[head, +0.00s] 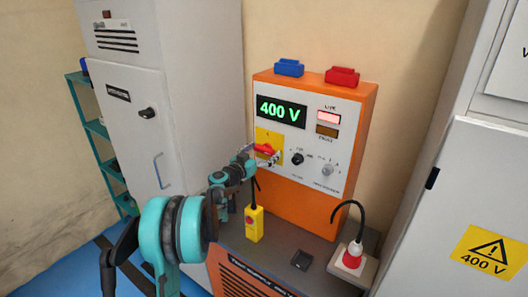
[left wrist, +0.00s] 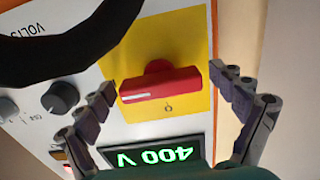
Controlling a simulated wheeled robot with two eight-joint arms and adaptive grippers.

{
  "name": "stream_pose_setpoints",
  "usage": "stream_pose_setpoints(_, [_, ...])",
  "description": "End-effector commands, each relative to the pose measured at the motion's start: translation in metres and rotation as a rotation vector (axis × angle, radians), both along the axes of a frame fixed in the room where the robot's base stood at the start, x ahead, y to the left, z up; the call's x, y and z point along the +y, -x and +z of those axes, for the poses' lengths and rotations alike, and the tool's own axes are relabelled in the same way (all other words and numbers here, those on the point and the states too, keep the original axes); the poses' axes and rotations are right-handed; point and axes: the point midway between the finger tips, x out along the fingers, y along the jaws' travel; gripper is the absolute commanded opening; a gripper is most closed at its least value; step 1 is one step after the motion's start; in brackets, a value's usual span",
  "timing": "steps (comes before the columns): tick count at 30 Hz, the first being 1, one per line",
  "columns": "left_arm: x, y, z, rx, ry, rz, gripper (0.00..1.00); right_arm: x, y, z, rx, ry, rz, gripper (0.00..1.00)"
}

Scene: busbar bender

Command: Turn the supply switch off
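The supply switch is a red handle (head: 263,148) on a yellow plate (head: 275,137) on the front of the orange and white cabinet (head: 340,170). It lies roughly level in the head view. My left gripper (head: 263,157) is at the switch, partly covering it. In the left wrist view, the red handle (left wrist: 158,88) sits between the two spread fingers of my left gripper (left wrist: 162,82), with a gap on each side. The green display (head: 281,111) reads 400 V, and the upper lamp (head: 329,116) glows pinkish red. My right gripper is not in view.
Black and grey knobs (head: 297,159) are right of the switch. A yellow pendant box (head: 254,224) and a red and white plug (head: 352,256) are below on the dark bench top. A grey cabinet (head: 180,110) stands left, another (head: 480,200) right.

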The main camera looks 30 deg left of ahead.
Motion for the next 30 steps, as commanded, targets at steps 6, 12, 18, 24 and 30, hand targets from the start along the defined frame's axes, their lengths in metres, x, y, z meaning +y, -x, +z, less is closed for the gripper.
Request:
stream_pose_setpoints(6, [-0.0001, 0.0002, 0.0000, 0.000, 0.000, 0.000, 0.44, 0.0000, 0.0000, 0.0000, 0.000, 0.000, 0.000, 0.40])
stream_pose_setpoints(12, [0.0000, 0.0003, 0.0000, 0.000, 0.004, 0.000, 0.44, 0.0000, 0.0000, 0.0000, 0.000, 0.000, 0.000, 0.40])
stream_pose_setpoints(18, [0.0000, 0.0002, 0.0000, 0.004, 0.046, 0.000, 0.44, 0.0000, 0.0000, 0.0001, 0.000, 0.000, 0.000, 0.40])
stream_pose_setpoints(24, [0.0001, 0.0000, 0.0003, 0.012, 0.160, -0.001, 0.44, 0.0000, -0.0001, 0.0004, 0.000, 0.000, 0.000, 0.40])
stream_pose_setpoints(30, [0.0001, 0.0000, 0.0004, 0.025, 0.335, -0.002, 0.44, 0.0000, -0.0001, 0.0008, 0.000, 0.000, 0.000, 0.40])
